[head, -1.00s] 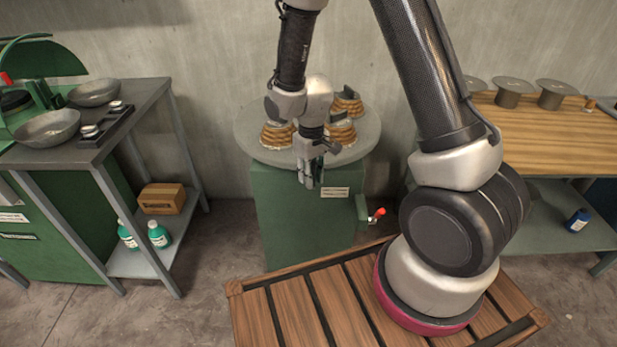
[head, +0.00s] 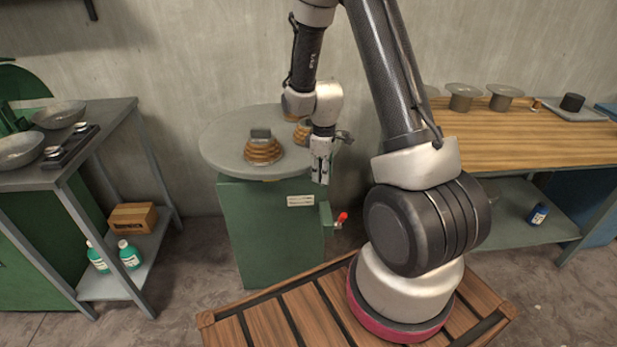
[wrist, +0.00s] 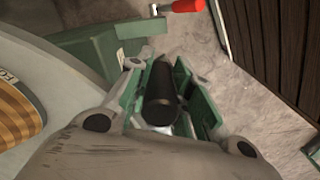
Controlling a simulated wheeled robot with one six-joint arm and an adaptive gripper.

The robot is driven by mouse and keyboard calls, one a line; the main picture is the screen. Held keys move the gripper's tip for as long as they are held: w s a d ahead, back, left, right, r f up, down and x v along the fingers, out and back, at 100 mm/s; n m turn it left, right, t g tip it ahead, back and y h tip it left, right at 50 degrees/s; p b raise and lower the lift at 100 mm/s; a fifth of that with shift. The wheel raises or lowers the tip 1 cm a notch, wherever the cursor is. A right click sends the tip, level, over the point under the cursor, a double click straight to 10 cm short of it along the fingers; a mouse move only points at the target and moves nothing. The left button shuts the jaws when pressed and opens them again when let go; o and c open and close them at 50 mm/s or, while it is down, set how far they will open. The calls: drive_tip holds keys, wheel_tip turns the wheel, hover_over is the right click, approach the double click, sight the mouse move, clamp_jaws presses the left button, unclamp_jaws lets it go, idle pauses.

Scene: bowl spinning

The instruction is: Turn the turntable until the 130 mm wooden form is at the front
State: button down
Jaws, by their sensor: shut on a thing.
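The turntable (head: 222,138) is a round grey disc on a green cabinet in the head view. I cannot tell which form is 130 mm. My gripper (head: 320,174) is at the disc's front right edge. In the wrist view its green-padded fingers (wrist: 160,100) are shut on a dark cylindrical handle (wrist: 160,92). A form's side (wrist: 15,115) shows at left.
A red-tipped lever (head: 341,217) sticks out from the cabinet's right side, below my gripper. A shelf with bowls (head: 60,114) stands at left. A wooden-topped bench (head: 540,140) with several metal stands is at right. A brown box (head: 133,217) sits on the left lower shelf.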

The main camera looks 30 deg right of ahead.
drive_tip(key=shift+n, duration=0.8)
drive_tip(key=shift+w+d, duration=0.25)
drive_tip(key=shift+d, duration=0.95)
drive_tip(key=shift+w+d, duration=0.25)
drive_tip(key=shift+d, duration=0.9)
drive_tip(key=c, duration=1.2)
unclamp_jaws()
drive_tip(key=shift+c, duration=0.2)
drive_tip(key=shift+r, duration=0.15)
wheel_tip(320, 180, up, 12)
